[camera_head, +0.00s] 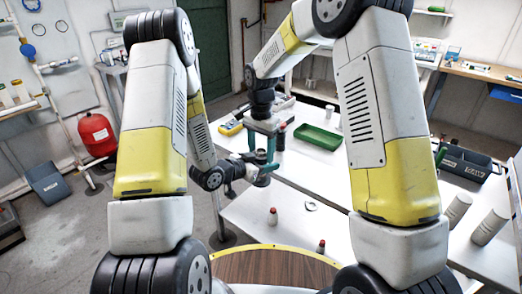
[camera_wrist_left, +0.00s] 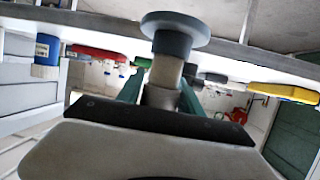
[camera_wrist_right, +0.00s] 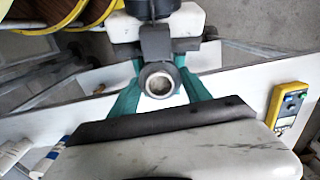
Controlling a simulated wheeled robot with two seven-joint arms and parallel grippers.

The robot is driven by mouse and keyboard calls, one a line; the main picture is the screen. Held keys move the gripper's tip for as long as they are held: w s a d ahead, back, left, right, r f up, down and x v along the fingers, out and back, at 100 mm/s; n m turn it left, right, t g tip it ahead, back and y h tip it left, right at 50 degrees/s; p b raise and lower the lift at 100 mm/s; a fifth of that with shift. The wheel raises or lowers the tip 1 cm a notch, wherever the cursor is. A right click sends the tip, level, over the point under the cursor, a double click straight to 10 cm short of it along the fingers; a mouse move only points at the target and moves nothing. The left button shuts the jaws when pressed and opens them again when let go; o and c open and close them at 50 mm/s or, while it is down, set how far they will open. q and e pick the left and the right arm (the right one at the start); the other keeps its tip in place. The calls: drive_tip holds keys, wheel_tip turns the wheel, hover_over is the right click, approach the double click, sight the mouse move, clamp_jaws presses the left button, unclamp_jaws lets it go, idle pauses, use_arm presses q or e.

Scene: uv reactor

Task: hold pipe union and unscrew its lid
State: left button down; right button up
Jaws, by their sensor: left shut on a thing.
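The pipe union (camera_wrist_left: 161,95) is a grey tubular piece with a wide flat grey disc (camera_wrist_left: 175,32) at one end in the left wrist view. My left gripper (camera_head: 249,170) is shut on it, its teal fingers on either side, and holds it above the white table. In the right wrist view a grey round ring end (camera_wrist_right: 158,80) with a dark bore faces me, taken as the lid end. My right gripper (camera_head: 268,152) points down from above, its teal fingers apart, one on each side of this end. Contact there is unclear, and fingers hide part of the union.
The white table (camera_head: 240,212) holds small red-capped bottles (camera_head: 273,216) and a ring (camera_head: 311,206). A green tray (camera_head: 314,137), a yellow meter (camera_head: 231,127) and a dark toolbox (camera_head: 464,164) lie further back. A red tank (camera_head: 97,134) stands at left.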

drive_tip(key=c, duration=0.8)
drive_tip(key=n, duration=0.3)
drive_tip(key=shift+c, duration=0.2)
drive_tip(key=o, duration=1.5)
drive_tip(key=shift+o, duration=0.2)
